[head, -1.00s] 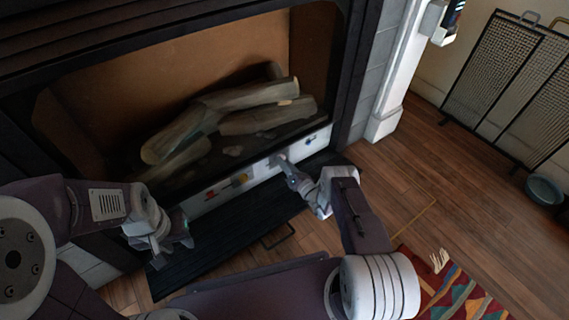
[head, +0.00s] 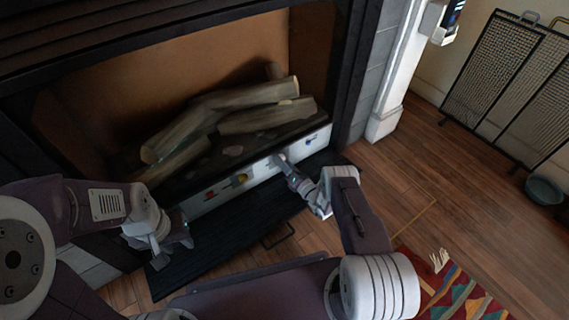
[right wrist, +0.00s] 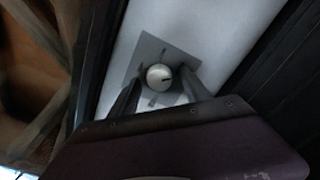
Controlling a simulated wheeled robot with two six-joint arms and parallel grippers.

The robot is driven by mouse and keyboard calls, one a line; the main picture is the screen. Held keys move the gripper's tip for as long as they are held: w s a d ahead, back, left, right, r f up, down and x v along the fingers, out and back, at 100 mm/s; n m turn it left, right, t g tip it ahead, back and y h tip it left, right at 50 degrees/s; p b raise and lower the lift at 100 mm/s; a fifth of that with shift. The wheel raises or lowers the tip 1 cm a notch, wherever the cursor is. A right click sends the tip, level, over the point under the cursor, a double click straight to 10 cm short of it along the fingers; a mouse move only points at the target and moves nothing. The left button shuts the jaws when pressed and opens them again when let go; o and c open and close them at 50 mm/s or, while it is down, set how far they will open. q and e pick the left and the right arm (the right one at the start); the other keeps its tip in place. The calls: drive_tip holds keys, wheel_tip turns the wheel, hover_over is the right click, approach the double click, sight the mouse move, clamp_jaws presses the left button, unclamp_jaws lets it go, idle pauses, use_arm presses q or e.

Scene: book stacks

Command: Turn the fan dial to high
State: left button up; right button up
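A round white dial (right wrist: 159,76) with a dark pointer mark sits on a grey square plate (right wrist: 148,52) on the white control panel (right wrist: 196,22) in the right wrist view. The pointer mark points roughly right. My right gripper (right wrist: 161,72) has its two fingers on either side of the dial, with small gaps visible, so it looks open around it. In the head view my right gripper (head: 281,161) reaches the panel (head: 262,168) under the fireplace and hides the dial. My left gripper (head: 186,230) is empty, left of the panel; its finger opening is unclear.
Logs (head: 225,112) lie in the fireplace above the panel. A yellow and a red control (head: 241,178) sit left of my right gripper. A black hearth slab (head: 225,235) lies below. A mesh screen (head: 510,85), a bowl (head: 544,190) and a rug (head: 450,290) are at right.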

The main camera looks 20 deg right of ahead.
drive_tip(key=p+v, duration=0.5)
drive_tip(key=v, duration=0.3)
drive_tip(key=shift+s+d+r+p, duration=0.2)
drive_tip(key=shift+s+p, duration=0.1)
drive_tip(key=shift+p, duration=0.1)
drive_tip(key=shift+s+f, duration=0.15)
drive_tip(key=shift+s, duration=0.1)
drive_tip(key=shift+w, duration=0.1)
